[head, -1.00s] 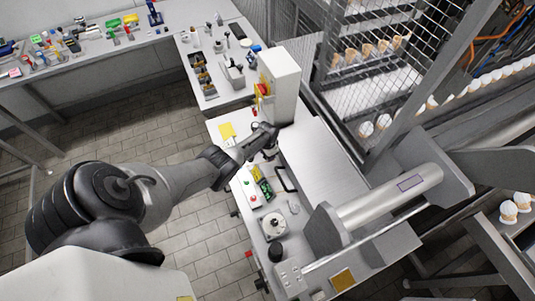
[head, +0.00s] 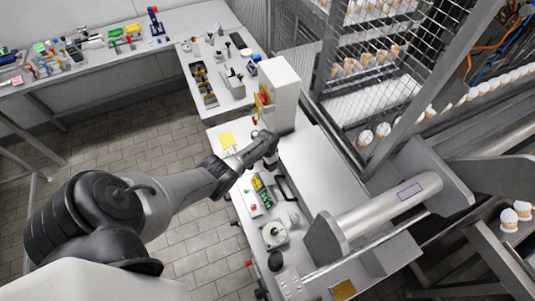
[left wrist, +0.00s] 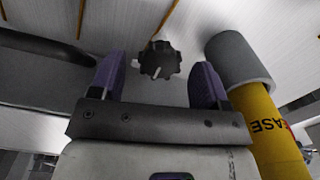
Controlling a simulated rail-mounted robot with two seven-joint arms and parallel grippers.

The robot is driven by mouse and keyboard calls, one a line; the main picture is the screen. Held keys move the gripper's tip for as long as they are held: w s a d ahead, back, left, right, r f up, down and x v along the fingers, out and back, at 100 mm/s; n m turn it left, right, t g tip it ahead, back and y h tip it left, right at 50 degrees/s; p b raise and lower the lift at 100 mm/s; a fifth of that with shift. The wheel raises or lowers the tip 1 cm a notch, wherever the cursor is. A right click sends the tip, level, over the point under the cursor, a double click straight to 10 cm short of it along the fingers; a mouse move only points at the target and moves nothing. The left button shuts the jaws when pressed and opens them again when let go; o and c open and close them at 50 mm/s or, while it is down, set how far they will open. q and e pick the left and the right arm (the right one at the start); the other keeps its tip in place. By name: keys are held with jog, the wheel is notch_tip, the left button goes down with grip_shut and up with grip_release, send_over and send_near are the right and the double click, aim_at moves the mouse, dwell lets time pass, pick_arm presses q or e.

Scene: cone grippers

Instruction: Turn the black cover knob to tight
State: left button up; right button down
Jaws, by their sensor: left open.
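A black lobed cover knob (left wrist: 159,61) with a white pointer mark shows in the left wrist view, on a pale surface beyond my fingers. The mark points down and slightly left in that view. My left gripper (left wrist: 153,84) is open, with one purple finger on each side of the knob's line. The knob looks a little beyond the fingertips, and I see no contact. In the head view my left gripper (head: 271,163) is over the bench near the white upright box (head: 280,95); I cannot make out the knob there. My right gripper is not in view.
A yellow cylinder with a grey cap (left wrist: 270,125) stands close to the right finger in the wrist view. The bench holds a yellow note (head: 227,138), a green-and-yellow item (head: 262,190) and a black round part (head: 275,260). The metal plate (head: 318,165) right of the gripper is clear.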

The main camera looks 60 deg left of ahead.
pick_arm(q)
notch_tip(320, 180, up, 13)
jog(key=p, duration=0.3)
jog(key=shift+p, duration=0.4)
dwell(0.4)
